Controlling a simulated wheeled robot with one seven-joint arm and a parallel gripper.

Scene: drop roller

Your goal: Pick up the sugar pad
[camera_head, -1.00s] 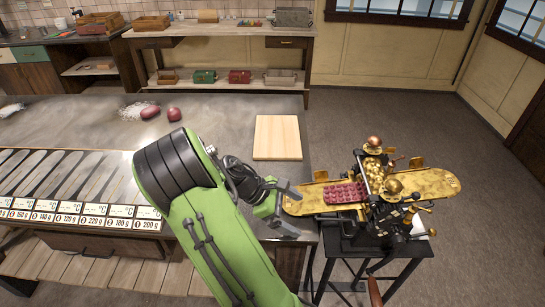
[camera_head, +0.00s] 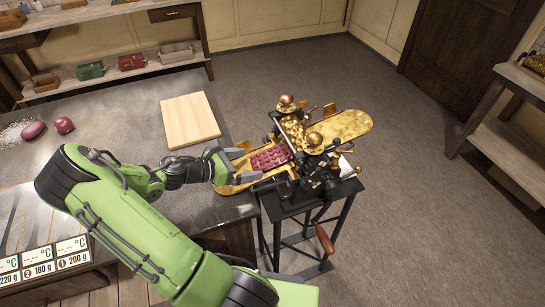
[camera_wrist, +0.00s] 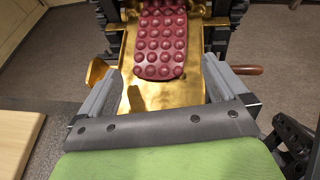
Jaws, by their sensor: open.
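The sugar pad appears to be the dark red studded sheet (camera_head: 270,158) lying flat on the golden tray (camera_head: 232,187) of the drop roller. In the wrist view the red pad (camera_wrist: 160,42) lies straight ahead, its rounded near end toward me. My gripper (camera_head: 237,166) is open and empty at the tray's left end. In the wrist view my gripper's jaws (camera_wrist: 165,70) stand on either side of the golden tray, with the near end of the pad between or just beyond their tips. The far end of the pad meets the rollers.
The drop roller (camera_head: 313,160) has brass rollers, knobs and a crank with a wooden handle (camera_head: 325,238), on a black stand (camera_head: 300,232). A wooden board (camera_head: 190,120) and two reddish lumps (camera_head: 33,130) lie on the grey table. The floor right of the machine is clear.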

